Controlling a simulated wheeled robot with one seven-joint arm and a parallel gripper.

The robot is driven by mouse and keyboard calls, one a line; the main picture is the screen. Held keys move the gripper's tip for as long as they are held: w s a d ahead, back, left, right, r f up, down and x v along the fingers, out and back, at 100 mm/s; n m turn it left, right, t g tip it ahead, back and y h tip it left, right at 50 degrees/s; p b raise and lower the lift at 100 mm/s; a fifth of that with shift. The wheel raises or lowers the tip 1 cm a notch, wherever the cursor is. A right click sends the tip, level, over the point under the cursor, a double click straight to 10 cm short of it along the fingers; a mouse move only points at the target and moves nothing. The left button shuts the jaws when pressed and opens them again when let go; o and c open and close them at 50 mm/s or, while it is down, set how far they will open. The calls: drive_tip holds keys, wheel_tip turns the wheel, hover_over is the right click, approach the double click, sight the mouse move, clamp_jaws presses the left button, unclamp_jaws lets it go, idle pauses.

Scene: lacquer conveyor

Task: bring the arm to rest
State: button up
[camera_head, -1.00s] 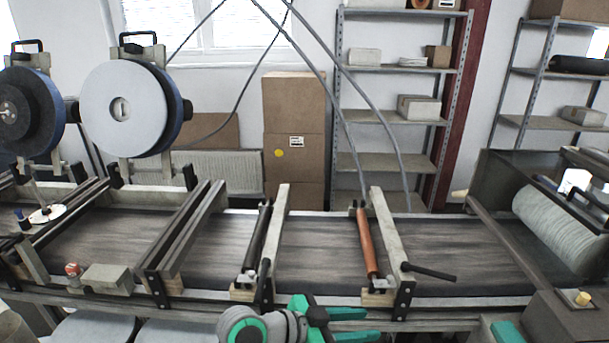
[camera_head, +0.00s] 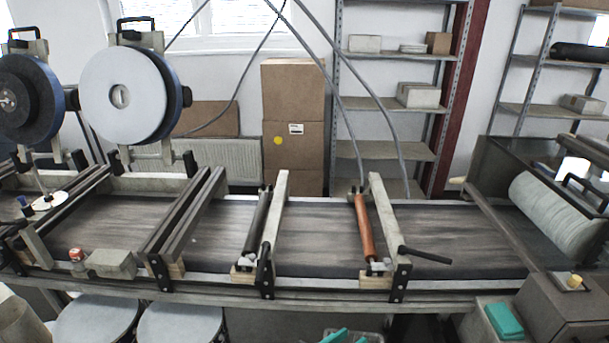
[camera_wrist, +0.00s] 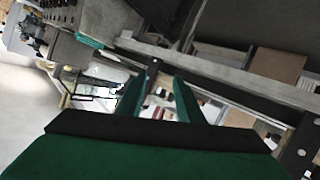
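My gripper (camera_head: 349,337) shows only as two green fingertips at the bottom edge of the head view, in front of and below the conveyor (camera_head: 320,240). In the wrist view my gripper (camera_wrist: 160,92) has its two green fingers apart, with nothing held between them. The rest of my arm is out of the head view. The fingers touch nothing that I can make out.
The conveyor's front rail (camera_head: 330,298) runs across the scene. Two round stools (camera_head: 180,325) stand below it at the left. A grey machine housing (camera_head: 555,310) and a teal block (camera_head: 503,320) are at the right. A shelf (camera_head: 390,150) stands behind.

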drive_tip(key=s+a+f+n+t+y, duration=0.2)
drive_tip(key=s+a+f+n+y, duration=0.15)
drive_tip(key=s+f, duration=0.3)
drive_tip(key=s+a+f+n+t+y, duration=0.1)
drive_tip(key=s+a+f+n+y, duration=0.25)
drive_tip(key=s+f, duration=0.3)
drive_tip(key=s+a+r+t+y, duration=0.1)
drive_tip(key=s+r, duration=0.1)
drive_tip(key=s, duration=0.4)
drive_tip(key=s+a+r+y, duration=0.1)
drive_tip(key=s+r, duration=0.2)
drive_tip(key=s, duration=0.4)
drive_tip(key=s+a+r+m+t+y, duration=0.1)
drive_tip(key=s+r, duration=0.1)
drive_tip(key=s, duration=0.4)
drive_tip(key=shift+s+a+r+t, duration=0.15)
drive_tip(key=shift+s+r+t, duration=0.05)
drive_tip(key=shift+r+t, duration=0.1)
drive_tip(key=shift+f, duration=0.1)
drive_tip(key=shift+s, duration=0.1)
drive_tip(key=shift+c, duration=0.2)
